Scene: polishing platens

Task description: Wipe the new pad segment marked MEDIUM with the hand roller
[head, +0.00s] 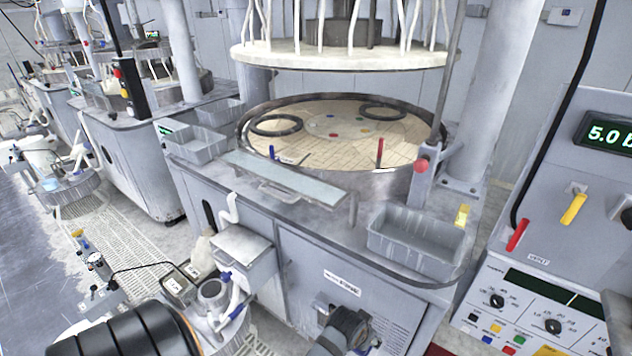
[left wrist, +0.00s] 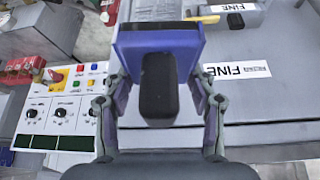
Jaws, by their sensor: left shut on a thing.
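My left gripper (left wrist: 160,112) is shut on a blue block with a black rounded grip (left wrist: 158,85) in the left wrist view. One finger is on each side of it. I cannot tell whether this is the hand roller; no roller surface shows. Behind it are grey surfaces with white labels reading FINE (left wrist: 238,70). In the head view, the round platen (head: 335,135) carries a pale, tile-patterned pad. No label reading MEDIUM is legible, so I cannot pick out that segment. My right gripper is not clearly seen.
A white upper disc (head: 345,57) hangs above the platen. Two dark rings (head: 277,125) lie on the pad. A long flat tray (head: 285,177) and a grey open bin (head: 415,240) stand at the machine's front. A control panel (head: 540,310) is at right.

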